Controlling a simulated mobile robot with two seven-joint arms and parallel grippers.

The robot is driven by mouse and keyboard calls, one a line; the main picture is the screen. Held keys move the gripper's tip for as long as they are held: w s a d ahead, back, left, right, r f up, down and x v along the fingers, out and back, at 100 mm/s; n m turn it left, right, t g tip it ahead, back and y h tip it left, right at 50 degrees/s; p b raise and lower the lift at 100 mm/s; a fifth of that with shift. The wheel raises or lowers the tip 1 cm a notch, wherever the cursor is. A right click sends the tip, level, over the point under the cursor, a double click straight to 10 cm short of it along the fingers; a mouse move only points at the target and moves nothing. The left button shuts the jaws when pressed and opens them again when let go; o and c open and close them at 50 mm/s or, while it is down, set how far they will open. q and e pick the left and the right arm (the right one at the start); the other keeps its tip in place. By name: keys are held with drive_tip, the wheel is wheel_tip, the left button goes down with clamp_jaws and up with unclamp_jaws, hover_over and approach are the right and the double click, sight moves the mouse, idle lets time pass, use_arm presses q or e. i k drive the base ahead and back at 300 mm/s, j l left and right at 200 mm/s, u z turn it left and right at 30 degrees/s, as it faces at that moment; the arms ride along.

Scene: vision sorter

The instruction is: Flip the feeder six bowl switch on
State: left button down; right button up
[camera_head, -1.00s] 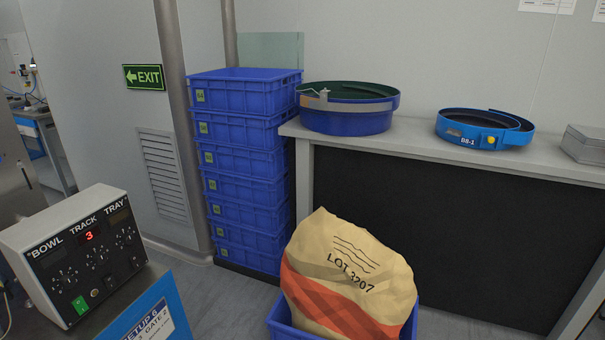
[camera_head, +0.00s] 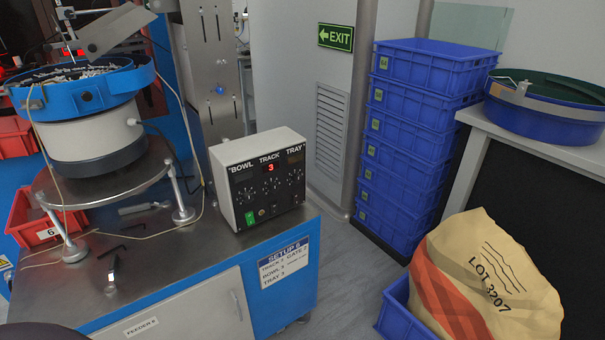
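The feeder six control box (camera_head: 262,178) stands on the metal top of the blue cabinet, near its right edge. Its black front carries the words BOWL, TRACK and TRAY, several dials and a red display showing 3. A green rocker switch (camera_head: 250,218) is at the lower left of the front, under the BOWL column. Small switches by the dials are too small to read. The blue bowl feeder (camera_head: 84,90), full of small parts, stands on a round plate at the left. Neither of my grippers is in view.
A SETUP 6 card (camera_head: 285,262) hangs on the cabinet front. Hex keys and loose tools lie on the metal top (camera_head: 170,255). A red bin (camera_head: 40,228) labelled 6 is at the left. Blue crates (camera_head: 420,130) and a LOT 3207 sack (camera_head: 490,285) stand right, with floor between.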

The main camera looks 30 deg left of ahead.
sight(248, 217)
drive_tip(key=j+u, duration=0.15)
drive_tip(key=u, duration=0.25)
drive_tip(key=j+u, duration=0.15)
drive_tip(key=u, duration=0.3)
drive_tip(key=i+u, duration=0.1)
drive_tip(key=u, duration=0.3)
drive_tip(key=i+j+u, duration=0.1)
drive_tip(key=u, duration=0.35)
drive_tip(key=i+j+u, duration=0.1)
drive_tip(key=u, duration=0.3)
